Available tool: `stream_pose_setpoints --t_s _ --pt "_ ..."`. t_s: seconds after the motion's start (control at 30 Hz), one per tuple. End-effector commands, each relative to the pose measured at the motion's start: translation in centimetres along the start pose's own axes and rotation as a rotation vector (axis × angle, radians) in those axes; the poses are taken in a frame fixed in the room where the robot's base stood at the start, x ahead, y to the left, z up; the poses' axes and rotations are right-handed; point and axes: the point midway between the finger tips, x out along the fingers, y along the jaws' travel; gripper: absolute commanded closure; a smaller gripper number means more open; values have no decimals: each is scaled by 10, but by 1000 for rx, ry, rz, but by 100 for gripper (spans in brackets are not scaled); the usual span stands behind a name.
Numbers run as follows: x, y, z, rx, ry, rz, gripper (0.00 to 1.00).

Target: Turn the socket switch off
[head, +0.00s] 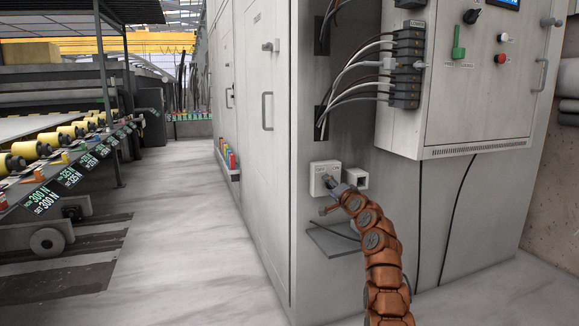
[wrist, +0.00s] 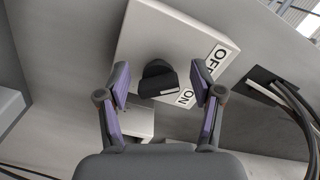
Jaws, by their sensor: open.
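The socket switch is a white box (head: 319,169) on the side of the grey cabinet in the head view. In the wrist view the box (wrist: 150,40) fills the upper middle and has a black knob (wrist: 157,75) and a label with "OFF" and "ON" (wrist: 217,58). The knob's pale mark is toward the "ON" end of the label. My gripper (wrist: 160,80) is open, with its two purple-padded fingers on either side of the knob; I cannot tell whether they touch it. In the head view my gripper (head: 330,183) is at the box and partly hides its face.
A smaller white box (head: 356,179) is mounted just right of the switch. Cables (head: 352,80) run above it, beside a control panel (head: 478,75) with a green handle. A small shelf (head: 333,241) sits below. The floor (head: 190,230) to the left is clear.

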Motion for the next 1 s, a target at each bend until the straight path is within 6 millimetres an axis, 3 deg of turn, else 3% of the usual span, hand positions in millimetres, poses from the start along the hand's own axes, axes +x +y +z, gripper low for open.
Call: stream_pose_setpoints --t_s 0.57,1.0 --pt "0 -2 1 557 -3 3 34" --pt "0 -6 -3 1136 1 2 34"
